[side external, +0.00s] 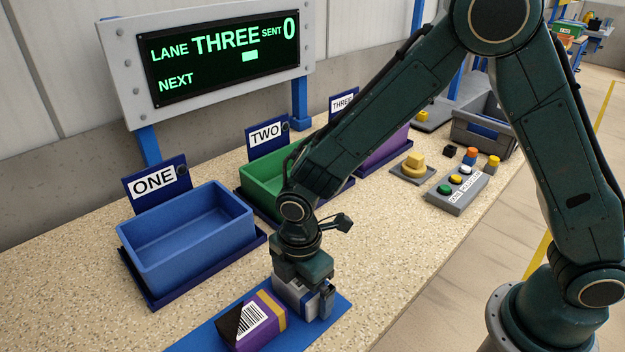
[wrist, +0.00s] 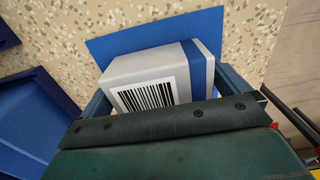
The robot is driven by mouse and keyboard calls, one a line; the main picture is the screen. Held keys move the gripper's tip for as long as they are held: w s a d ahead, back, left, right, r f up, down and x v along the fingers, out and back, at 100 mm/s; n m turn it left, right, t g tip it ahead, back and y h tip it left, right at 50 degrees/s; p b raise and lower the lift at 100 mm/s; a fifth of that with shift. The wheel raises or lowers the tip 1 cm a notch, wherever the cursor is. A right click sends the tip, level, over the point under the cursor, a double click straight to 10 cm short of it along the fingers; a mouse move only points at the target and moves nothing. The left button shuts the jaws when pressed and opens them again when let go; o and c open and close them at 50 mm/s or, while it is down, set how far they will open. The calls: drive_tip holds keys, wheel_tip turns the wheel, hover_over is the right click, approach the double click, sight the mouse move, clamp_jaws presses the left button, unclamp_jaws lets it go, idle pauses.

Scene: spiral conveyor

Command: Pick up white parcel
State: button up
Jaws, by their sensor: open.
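The white parcel (side external: 291,291) stands on a blue mat (side external: 335,314) at the front of the bench. It has a blue band and a barcode label, which show in the wrist view (wrist: 181,67). My gripper (side external: 303,296) is low over the parcel and pointing down, with its jaws open on either side of it. In the wrist view the fingers of my gripper (wrist: 167,103) flank the parcel. The lower part of the parcel is hidden by the gripper body there.
A purple and black parcel (side external: 252,322) with a yellow band lies on the mat just left of the white one. A blue bin (side external: 190,250) marked ONE, a green bin (side external: 262,172) and a purple bin (side external: 385,150) line the back. A button box (side external: 458,192) sits right. A screen (side external: 222,58) reads THREE.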

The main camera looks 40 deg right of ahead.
drive_tip(key=c, duration=0.8)
drive_tip(key=shift+r, duration=0.1)
wheel_tip(320, 180, up, 20)
idle(0.4)
idle(0.4)
